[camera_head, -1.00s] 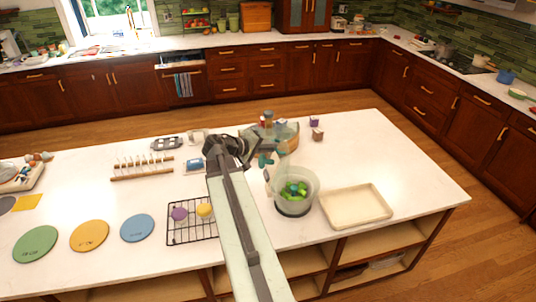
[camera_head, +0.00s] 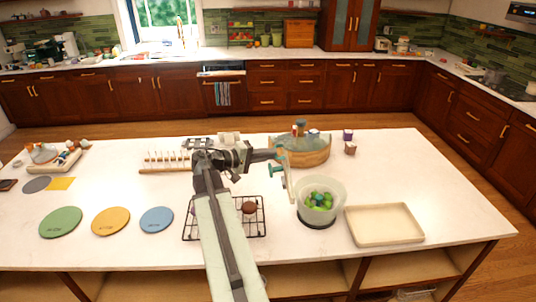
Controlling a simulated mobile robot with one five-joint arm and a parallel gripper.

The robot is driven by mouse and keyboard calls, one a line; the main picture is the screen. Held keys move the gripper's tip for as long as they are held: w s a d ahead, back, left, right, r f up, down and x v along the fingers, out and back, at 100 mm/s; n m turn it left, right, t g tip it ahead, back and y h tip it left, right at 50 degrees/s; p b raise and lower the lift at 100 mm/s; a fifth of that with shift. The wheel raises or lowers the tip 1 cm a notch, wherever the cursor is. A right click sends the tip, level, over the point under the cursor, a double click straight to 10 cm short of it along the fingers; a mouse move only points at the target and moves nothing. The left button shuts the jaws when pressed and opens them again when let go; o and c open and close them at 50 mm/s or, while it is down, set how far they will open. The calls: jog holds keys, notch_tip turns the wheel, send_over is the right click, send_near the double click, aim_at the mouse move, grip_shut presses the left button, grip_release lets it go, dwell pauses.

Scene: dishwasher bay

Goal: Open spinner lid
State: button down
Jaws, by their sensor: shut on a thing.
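The spinner bowl (camera_head: 334,205) is translucent and stands on a dark base on the white island. Its top is open, and several green pieces with some blue (camera_head: 319,199) show inside. A thin pale translucent disc, which looks like the spinner lid (camera_head: 289,182), stands nearly edge-on just left of the bowl, apart from its mouth. My gripper (camera_head: 279,156) is shut on this lid near its upper part. My arm comes up from the bottom of the view. The exact grip point is small and partly hidden.
A cream tray (camera_head: 384,224) lies right of the bowl. A black wire rack (camera_head: 254,233) with a brown round item (camera_head: 249,207) is partly behind my arm. A wooden curved container (camera_head: 303,158) stands behind. The island's right end is clear.

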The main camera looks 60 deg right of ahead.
jog(key=shift+s+f, duration=0.1)
jog(key=shift+f, duration=0.05)
jog(key=c, duration=1.5)
grip_release()
jog(key=shift+d, duration=0.25)
jog(key=shift+a, duration=0.1)
jog(key=p+v, duration=0.1)
jog(key=v, duration=0.6)
jog(key=shift+w+a, duration=0.25)
jog(key=shift+a, duration=0.05)
